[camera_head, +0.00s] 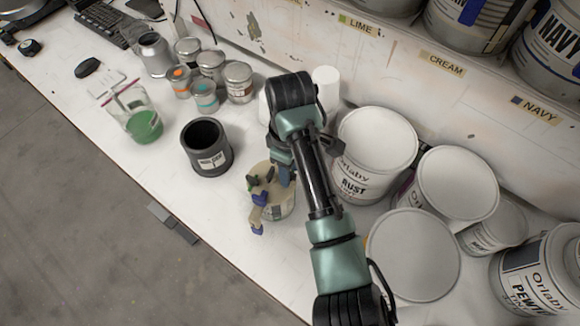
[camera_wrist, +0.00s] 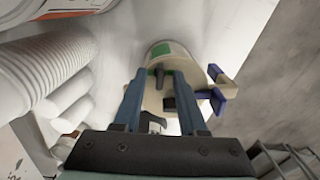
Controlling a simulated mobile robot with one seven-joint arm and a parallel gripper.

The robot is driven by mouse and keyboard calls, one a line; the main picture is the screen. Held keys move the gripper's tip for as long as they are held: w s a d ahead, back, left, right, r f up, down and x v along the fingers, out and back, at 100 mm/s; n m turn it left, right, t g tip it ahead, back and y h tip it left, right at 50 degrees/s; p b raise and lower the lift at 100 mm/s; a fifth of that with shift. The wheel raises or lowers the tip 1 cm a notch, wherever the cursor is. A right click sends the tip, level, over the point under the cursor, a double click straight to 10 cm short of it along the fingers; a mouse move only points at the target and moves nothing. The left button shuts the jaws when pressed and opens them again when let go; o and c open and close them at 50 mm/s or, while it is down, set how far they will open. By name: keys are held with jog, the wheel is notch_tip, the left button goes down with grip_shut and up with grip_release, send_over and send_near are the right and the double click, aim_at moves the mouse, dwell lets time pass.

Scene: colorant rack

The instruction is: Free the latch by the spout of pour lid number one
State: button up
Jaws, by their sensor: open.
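A can with a beige pour lid (camera_head: 262,176) stands on the bench, left of my forearm. The lid also shows in the wrist view (camera_wrist: 163,95), with a green patch on its far side. A beige spout (camera_wrist: 229,84) juts out on the right, with dark blue latch pieces (camera_wrist: 216,100) beside it. The spout and a blue piece (camera_head: 257,229) face the bench's front edge in the head view. My gripper (camera_wrist: 158,74) is open over the lid, its two blue fingers apart with dark lid parts between them. I cannot read a number on the lid.
A dark grey open can (camera_head: 207,160) stands to the left. Several large paint cans, including RUST (camera_head: 368,185), crowd the right. Small tins (camera_head: 210,64) and a cup of green liquid (camera_head: 144,124) stand at the back left. Bench near the front edge is clear.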

notch_tip(320, 180, up, 13)
jog(key=p, duration=0.5)
dwell(0.4)
